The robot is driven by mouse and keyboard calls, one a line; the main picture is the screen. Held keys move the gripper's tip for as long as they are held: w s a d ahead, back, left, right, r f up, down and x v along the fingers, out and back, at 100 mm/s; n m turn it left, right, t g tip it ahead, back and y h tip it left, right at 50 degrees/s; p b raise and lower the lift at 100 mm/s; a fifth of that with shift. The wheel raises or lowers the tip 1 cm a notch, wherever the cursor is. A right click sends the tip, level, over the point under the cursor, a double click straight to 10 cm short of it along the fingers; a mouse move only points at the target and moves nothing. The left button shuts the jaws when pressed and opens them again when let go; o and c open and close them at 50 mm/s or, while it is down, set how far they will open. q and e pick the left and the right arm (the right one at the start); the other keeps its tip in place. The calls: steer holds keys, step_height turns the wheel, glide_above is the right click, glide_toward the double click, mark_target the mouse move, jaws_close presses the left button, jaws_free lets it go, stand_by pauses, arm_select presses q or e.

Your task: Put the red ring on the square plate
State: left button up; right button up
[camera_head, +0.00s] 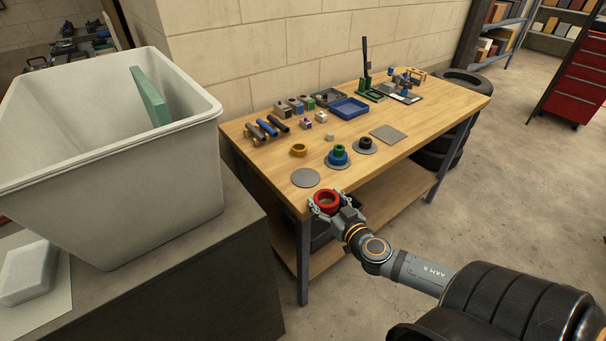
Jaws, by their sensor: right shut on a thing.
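The red ring (327,198) is at the near edge of the wooden workbench. My right gripper (325,205) is shut on it, with a finger on each side. From this view I cannot tell how high the ring is held. The square plate (388,134) is grey and lies flat and bare on the right part of the bench, farther away than the ring. My left gripper is not in view.
Round plates stand between: one bare (305,178), one with a blue and green stack (338,158), one with a dark ring (366,144). A yellow ring (298,150), blue tray (349,108) and small blocks lie behind. A large white bin (110,150) stands left.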

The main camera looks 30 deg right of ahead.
mark_target(306, 177)
steer(key=x, duration=0.2)
steer(key=r+p+x, duration=0.1)
steer(key=x, duration=0.5)
steer(key=shift+w+r, duration=0.3)
steer(key=shift+r, duration=0.05)
steer(key=shift+w+f+p, duration=0.15)
steer(key=shift+w+p, duration=0.2)
steer(key=shift+w, duration=0.1)
steer(key=w+p, duration=0.2)
steer(key=w, duration=0.1)
steer(key=shift+w+d+r, duration=0.15)
steer(key=shift+d+r, duration=0.05)
steer(key=shift+r, duration=0.15)
steer(key=shift+w+f+p, duration=0.15)
steer(key=shift+w+p, duration=0.1)
steer(key=shift+p, duration=0.1)
steer(key=shift+s+f, duration=0.1)
steer(key=shift+f+b, duration=0.2)
steer(key=shift+b, duration=0.15)
steer(key=o, duration=1.3)
steer(key=shift+c, duration=0.2)
